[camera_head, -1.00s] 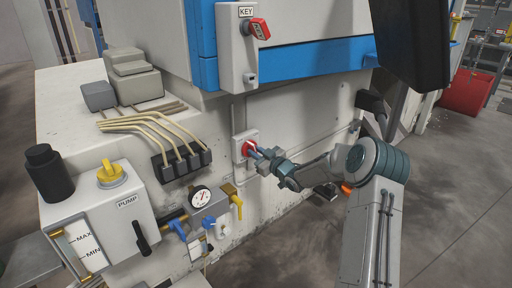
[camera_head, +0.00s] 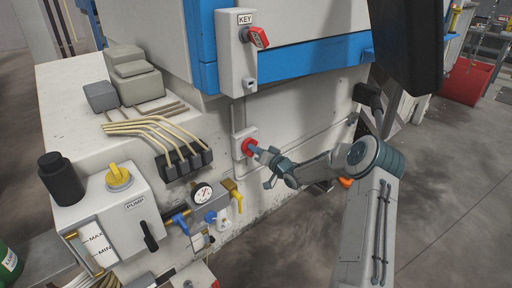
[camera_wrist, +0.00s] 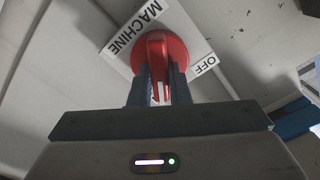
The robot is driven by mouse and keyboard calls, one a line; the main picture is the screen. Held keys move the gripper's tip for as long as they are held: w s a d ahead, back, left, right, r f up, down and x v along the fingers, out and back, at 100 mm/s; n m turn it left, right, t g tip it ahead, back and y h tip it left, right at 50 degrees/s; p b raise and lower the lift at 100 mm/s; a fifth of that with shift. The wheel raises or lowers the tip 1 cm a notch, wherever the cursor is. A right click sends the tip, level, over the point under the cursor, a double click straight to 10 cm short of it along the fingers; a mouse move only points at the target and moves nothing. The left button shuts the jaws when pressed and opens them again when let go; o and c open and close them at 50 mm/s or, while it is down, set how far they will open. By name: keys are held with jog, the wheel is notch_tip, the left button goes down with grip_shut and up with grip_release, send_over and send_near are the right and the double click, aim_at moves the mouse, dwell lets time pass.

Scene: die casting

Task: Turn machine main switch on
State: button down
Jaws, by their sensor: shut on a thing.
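The machine main switch is a round red rotary switch (camera_head: 247,144) on a small pale plate low on the machine's side wall. In the wrist view the red switch (camera_wrist: 158,46) has a raised grip bar, with the words MACHINE and OFF on its plate. My gripper (camera_head: 257,150) reaches it from the right. Its two dark fingers (camera_wrist: 160,88) are shut on the bar, one on each side. The plate's lettering looks tilted relative to the fingers. Part of the bar is hidden between the fingers.
Above is a box with a red key switch (camera_head: 257,37) labelled KEY. To the left are curved yellowish pipes (camera_head: 150,127), a pressure gauge (camera_head: 202,193), valves and a pump unit (camera_head: 107,200) with a yellow knob. A dark panel (camera_head: 409,40) hangs at upper right. Open floor lies at right.

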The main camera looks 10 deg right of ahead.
jog(key=shift+f+m, duration=0.1)
jog(key=shift+m, duration=0.7)
jog(key=shift+p, duration=0.3)
jog(key=c, duration=1.4)
grip_release()
jog(key=shift+o, duration=0.2)
jog(key=p+v, duration=0.1)
jog(key=v, duration=1.2)
jog(key=shift+s+d+p, duration=0.2)
jog(key=shift+s+p, duration=0.1)
jog(key=shift+s, duration=0.05)
